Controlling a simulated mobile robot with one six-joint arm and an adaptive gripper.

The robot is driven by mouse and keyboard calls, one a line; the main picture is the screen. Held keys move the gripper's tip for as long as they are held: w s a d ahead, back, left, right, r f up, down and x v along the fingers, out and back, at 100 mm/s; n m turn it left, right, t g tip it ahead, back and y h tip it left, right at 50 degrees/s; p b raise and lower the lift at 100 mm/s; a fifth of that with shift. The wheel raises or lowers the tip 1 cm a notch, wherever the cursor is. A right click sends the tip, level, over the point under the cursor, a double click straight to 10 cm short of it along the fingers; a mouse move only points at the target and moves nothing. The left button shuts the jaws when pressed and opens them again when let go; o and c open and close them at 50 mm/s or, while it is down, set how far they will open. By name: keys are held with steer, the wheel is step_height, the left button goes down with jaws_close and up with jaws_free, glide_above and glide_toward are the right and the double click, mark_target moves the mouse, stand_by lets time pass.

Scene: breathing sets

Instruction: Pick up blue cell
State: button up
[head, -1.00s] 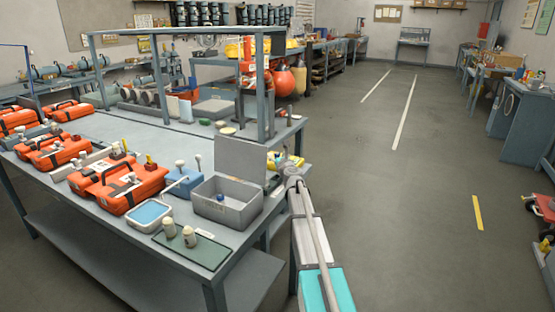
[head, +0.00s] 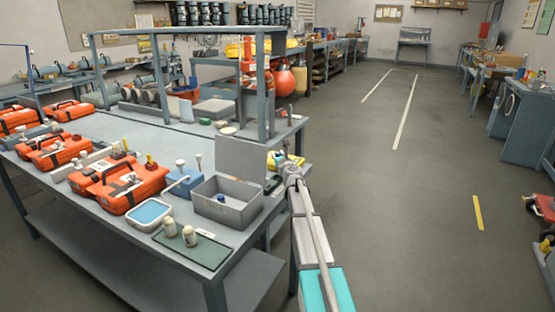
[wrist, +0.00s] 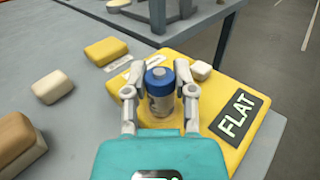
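A blue-topped cell (wrist: 160,92) with a pale grey body stands upright between the two fingers of my gripper (wrist: 160,90) in the wrist view. One finger is on each side of it, close to its body. I cannot tell whether the fingers press on it. In the head view my gripper (head: 289,168) is small, at the right end of the workbench, and the cell cannot be made out there.
A small white block (wrist: 201,70) is on the plate. A yellow block (wrist: 106,51) and a cream block (wrist: 52,86) lie to the left. A grey open box (head: 228,207) stands on the workbench (head: 118,216) left of my arm.

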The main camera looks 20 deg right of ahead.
jaws_close()
steer(key=shift+r, duration=0.2)
steer(key=shift+r+p, duration=0.95)
steer(key=shift+p, duration=0.2)
steer(key=s+r+p, duration=1)
steer(key=s, duration=0.4)
steer(key=shift+d+r+p, duration=0.25)
steer(key=shift+r+p, duration=0.1)
steer(key=shift+r, duration=0.05)
steer(key=shift+d, duration=0.1)
